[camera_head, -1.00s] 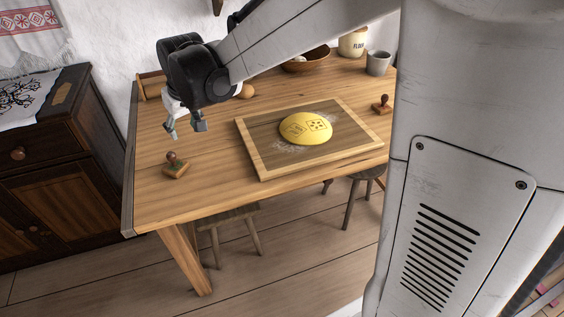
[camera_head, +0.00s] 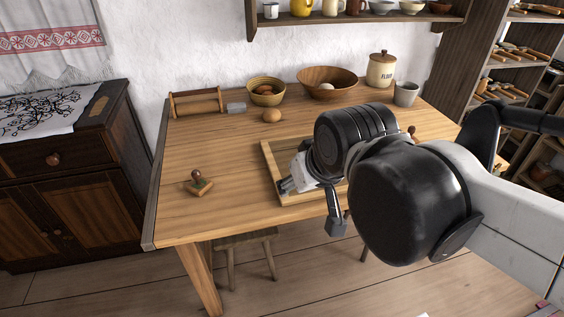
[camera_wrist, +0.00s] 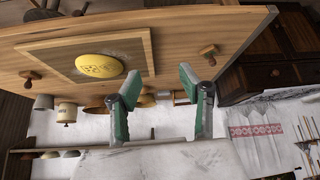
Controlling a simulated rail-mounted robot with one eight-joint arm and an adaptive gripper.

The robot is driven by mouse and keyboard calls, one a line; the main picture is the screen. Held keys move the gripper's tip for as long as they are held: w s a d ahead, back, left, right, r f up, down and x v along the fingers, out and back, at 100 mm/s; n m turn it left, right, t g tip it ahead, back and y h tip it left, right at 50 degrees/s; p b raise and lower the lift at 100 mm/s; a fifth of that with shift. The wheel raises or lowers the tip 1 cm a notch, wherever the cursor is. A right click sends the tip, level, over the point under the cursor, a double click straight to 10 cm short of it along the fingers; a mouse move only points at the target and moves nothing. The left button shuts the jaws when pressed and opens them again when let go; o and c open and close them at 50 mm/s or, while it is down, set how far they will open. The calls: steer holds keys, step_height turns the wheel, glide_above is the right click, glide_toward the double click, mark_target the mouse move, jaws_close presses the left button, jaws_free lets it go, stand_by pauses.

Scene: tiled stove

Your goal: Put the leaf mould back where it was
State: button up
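Two wooden-handled stamps stand on the table; I cannot tell from their undersides which is the leaf mould. One stamp with a greenish base (camera_head: 199,183) is near the table's left front; it also shows in the wrist view (camera_wrist: 208,52). The other stamp (camera_wrist: 30,77) is beyond the board's other side, and its handle (camera_head: 412,130) shows in the head view. Yellow dough (camera_wrist: 98,66) with printed marks lies on the framed board (camera_head: 271,165); my arm hides it in the head view. My gripper (camera_head: 311,207) is open and empty, at the board's left front; its fingers (camera_wrist: 160,77) are apart.
At the table's back are a wooden rack (camera_head: 195,103), an egg (camera_head: 271,115), a basket (camera_head: 266,91), a wooden bowl (camera_head: 327,82), a flour jar (camera_head: 381,70) and a grey cup (camera_head: 406,94). The table around the left stamp is clear.

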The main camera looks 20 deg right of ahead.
steer(key=shift+s+d+f, duration=0.2)
steer(key=shift+s+f, duration=0.05)
steer(key=shift+s, duration=0.25)
steer(key=shift+s+d+f, duration=0.15)
steer(key=shift+s+f, duration=0.05)
steer(key=shift+s, duration=0.3)
steer(key=shift+s+d+f, duration=0.2)
steer(key=shift+s+f, duration=0.05)
steer(key=shift+s, duration=0.25)
